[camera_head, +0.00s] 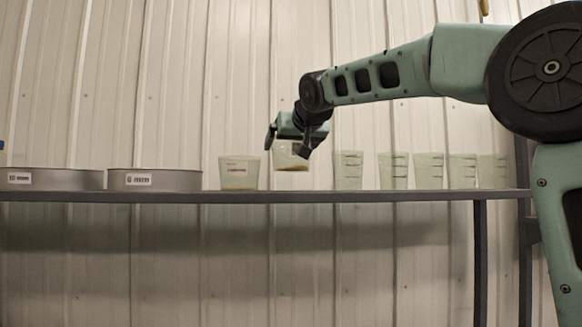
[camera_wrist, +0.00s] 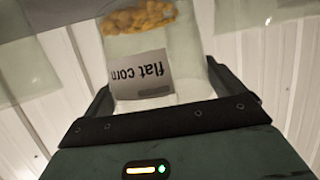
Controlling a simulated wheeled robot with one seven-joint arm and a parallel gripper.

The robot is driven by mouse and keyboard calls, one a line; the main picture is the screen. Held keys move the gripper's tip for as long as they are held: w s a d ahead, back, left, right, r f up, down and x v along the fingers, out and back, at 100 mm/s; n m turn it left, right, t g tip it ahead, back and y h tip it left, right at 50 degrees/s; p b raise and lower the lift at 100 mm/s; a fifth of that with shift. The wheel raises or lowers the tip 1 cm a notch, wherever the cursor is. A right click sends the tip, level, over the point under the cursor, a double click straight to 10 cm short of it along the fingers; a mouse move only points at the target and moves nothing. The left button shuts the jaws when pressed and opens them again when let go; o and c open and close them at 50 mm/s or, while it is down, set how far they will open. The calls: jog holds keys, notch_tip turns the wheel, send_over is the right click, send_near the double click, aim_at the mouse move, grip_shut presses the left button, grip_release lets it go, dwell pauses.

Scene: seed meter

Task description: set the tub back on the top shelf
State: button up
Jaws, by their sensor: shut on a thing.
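My gripper (camera_head: 292,137) is shut on a clear tub (camera_head: 290,159) and holds it near the shelf, right of another tub. In the wrist view the held tub (camera_wrist: 150,45) sits between the two fingers, with a white label reading "flat corn" upside down and yellow kernels (camera_wrist: 138,17) inside. In the head view the tub's base appears a little above the grey top shelf (camera_head: 380,196), over a bare stretch. My gripper covers the tub's upper part there.
A labelled tub (camera_head: 239,173) with some contents stands just left of the held one. Several clear measuring cups (camera_head: 348,171) stand in a row to the right. Two grey sieves, "6 mm" (camera_head: 155,181) and one marked "10" (camera_head: 50,180), sit at the left. A ribbed wall is behind.

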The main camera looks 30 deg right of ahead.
aim_at(292, 161)
jog(key=shift+f, duration=2.2)
jog(key=shift+f, duration=0.2)
jog(key=o, duration=0.6)
jog(key=shift+o, duration=0.2)
jog(key=shift+r, duration=0.1)
jog(key=shift+s+r, duration=0.1)
jog(key=shift+r, duration=0.1)
jog(key=b+v, duration=0.3)
jog(key=v, duration=0.8)
jog(key=shift+s, duration=0.35)
jog(key=shift+a+r, duration=0.1)
jog(key=shift+a, duration=0.05)
